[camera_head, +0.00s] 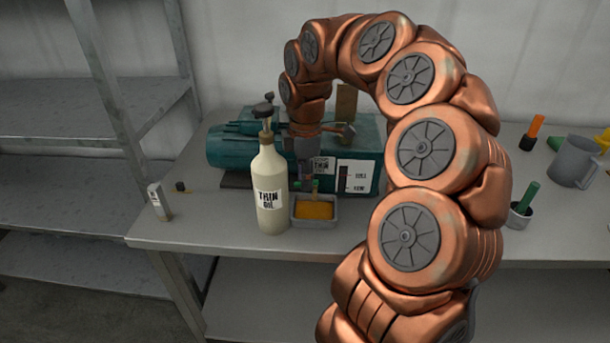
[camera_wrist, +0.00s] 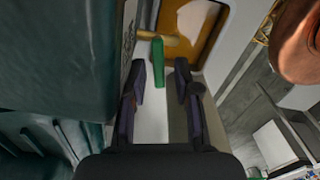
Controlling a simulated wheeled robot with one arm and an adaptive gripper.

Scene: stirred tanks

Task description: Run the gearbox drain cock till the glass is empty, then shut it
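The teal gearbox (camera_head: 230,145) lies on the bench. A white plate (camera_head: 362,170) on its front carries a narrow dark sight glass (camera_head: 343,178) beside level marks; its level is too small to read. The drain cock shows in the wrist view as a brass spout (camera_wrist: 165,38) with a green lever (camera_wrist: 158,62). A grey tray (camera_head: 315,226) under it holds amber oil (camera_head: 314,210). My gripper (camera_wrist: 163,75) is open, its fingers on either side of the lever with gaps visible. In the head view my arm partly hides the gearbox front. I cannot make out flowing oil.
A tall bottle labelled thin oil (camera_head: 269,190) stands left of the tray. A grey jug (camera_head: 572,162) and a cup with a green-handled tool (camera_head: 521,214) stand right.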

